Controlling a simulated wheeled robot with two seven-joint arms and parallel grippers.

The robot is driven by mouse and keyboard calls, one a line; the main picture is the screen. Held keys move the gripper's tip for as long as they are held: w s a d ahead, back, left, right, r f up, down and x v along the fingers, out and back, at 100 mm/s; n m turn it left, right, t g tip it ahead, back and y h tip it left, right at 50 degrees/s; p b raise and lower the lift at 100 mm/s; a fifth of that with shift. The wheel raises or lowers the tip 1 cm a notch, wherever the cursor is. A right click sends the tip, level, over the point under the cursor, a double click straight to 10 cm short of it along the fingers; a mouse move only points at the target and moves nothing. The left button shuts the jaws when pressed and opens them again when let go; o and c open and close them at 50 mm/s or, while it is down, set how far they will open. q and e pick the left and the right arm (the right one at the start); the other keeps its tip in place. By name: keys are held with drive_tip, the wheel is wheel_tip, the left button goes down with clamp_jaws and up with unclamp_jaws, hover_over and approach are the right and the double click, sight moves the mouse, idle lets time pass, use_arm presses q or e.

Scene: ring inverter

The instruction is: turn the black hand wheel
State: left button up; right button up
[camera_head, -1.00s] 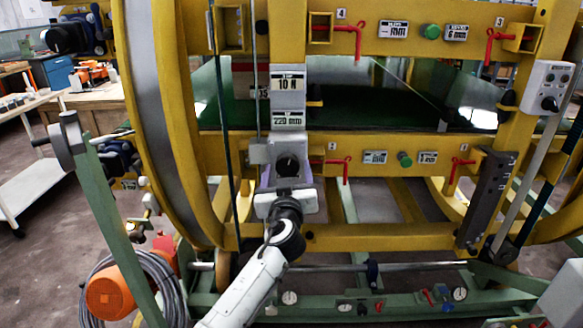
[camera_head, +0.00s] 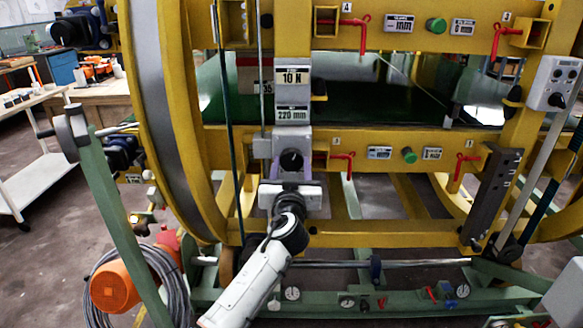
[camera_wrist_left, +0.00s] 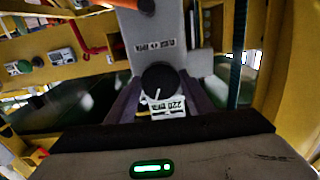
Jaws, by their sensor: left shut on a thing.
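The black hand wheel (camera_head: 291,160) is a small round black knob on a grey block, low on the upright plate below the "10 N" and "220 mm" labels. In the left wrist view the wheel (camera_wrist_left: 160,80) shows a short white mark pointing toward the gripper. My left gripper (camera_head: 290,168) reaches up to it from below, its purplish fingers on either side of the wheel. It is shut on the wheel; the exact contact at the rim is hard to see. My right gripper is out of view.
A yellow frame (camera_head: 410,142) with red levers (camera_head: 346,160) and green knobs (camera_head: 410,155) surrounds the wheel. A dark green rod (camera_head: 225,130) runs close on its left. A control box (camera_head: 553,84) is at the right. Below lie gauges (camera_head: 292,293) on a green beam.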

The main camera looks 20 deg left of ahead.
use_arm(q)
drive_tip(key=m, duration=0.3)
drive_tip(key=shift+a+m, duration=0.1)
drive_tip(key=shift+m, duration=0.2)
drive_tip(key=m, duration=0.4)
drive_tip(key=shift+m, duration=0.3)
drive_tip(key=m+p, duration=0.1)
drive_tip(key=m, duration=0.3)
drive_tip(key=shift+r, duration=0.1)
drive_tip(key=shift+m+p, duration=0.8)
drive_tip(key=shift+m, duration=1.6)
drive_tip(key=shift+a, duration=0.1)
drive_tip(key=o, duration=1.1)
drive_tip(key=shift+c, duration=0.2)
drive_tip(key=shift+s, duration=0.1)
